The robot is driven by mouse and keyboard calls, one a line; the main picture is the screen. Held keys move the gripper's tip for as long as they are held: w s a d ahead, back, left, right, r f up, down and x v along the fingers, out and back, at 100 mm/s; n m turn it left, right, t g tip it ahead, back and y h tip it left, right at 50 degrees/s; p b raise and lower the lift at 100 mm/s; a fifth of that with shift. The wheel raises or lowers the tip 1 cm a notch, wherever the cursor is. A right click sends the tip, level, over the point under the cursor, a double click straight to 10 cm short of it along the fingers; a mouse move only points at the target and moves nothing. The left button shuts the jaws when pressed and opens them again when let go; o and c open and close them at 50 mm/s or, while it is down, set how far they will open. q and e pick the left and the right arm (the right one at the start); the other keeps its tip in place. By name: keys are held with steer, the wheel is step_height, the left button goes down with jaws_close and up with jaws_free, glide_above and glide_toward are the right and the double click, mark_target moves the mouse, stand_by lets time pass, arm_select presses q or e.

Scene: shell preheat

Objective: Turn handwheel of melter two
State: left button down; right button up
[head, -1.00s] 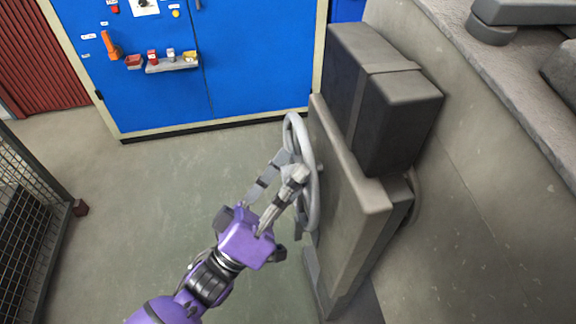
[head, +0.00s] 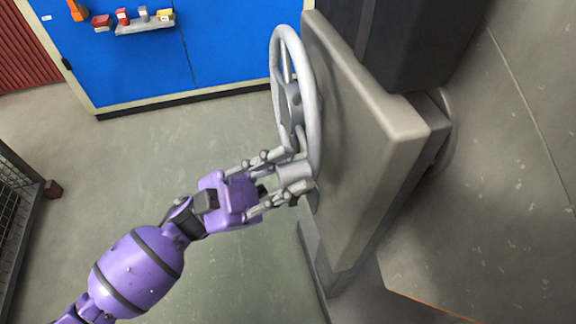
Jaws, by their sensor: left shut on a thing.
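A grey handwheel (head: 313,85) stands upright on the left face of a grey box-shaped housing (head: 365,150), seen nearly edge-on in the head view. The wheel's hub (head: 290,100) and spokes show inside its rim. My left gripper (head: 294,172) is at the lower part of the wheel, with its fingers shut around a light grey cylindrical piece there, which looks like the wheel's handle. The fingers hide part of that piece and of the lower rim. My right gripper is not in view.
A blue cabinet (head: 230,45) with a small shelf (head: 143,25) of small items stands at the back. A mesh fence (head: 12,205) is at the left. A grey wall (head: 510,170) lies to the right. The floor (head: 130,160) between is clear.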

arm_select(q)
steer(key=shift+f+m+g+y+b, duration=0.4)
steer(key=shift+f+m+g, duration=0.5)
steer(key=shift+m, duration=0.1)
steer(key=shift+w+a+f+m+g+y+b, duration=0.15)
steer(key=shift+f+m+g+y+b, duration=0.5)
steer(key=shift+m, duration=0.4)
steer(key=shift+w+d+f+m+g+y+b, duration=0.15)
steer(key=shift+f+m+g+y+b, duration=0.25)
steer(key=shift+m+g, duration=0.5)
steer(key=shift+w+a+f+m+g+y+b, duration=0.15)
steer(key=shift+f+m+g+y+b, duration=0.4)
steer(key=shift+m, duration=0.6)
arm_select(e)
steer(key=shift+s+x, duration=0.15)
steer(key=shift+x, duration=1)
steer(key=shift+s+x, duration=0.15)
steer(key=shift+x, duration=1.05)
arm_select(q)
steer(key=shift+r, duration=0.1)
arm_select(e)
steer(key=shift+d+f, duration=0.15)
arm_select(q)
steer(key=c, duration=1.5)
jaws_free()
steer(key=shift+c, duration=0.2)
steer(key=shift+w+r, duration=0.1)
steer(key=shift+r, duration=0.05)
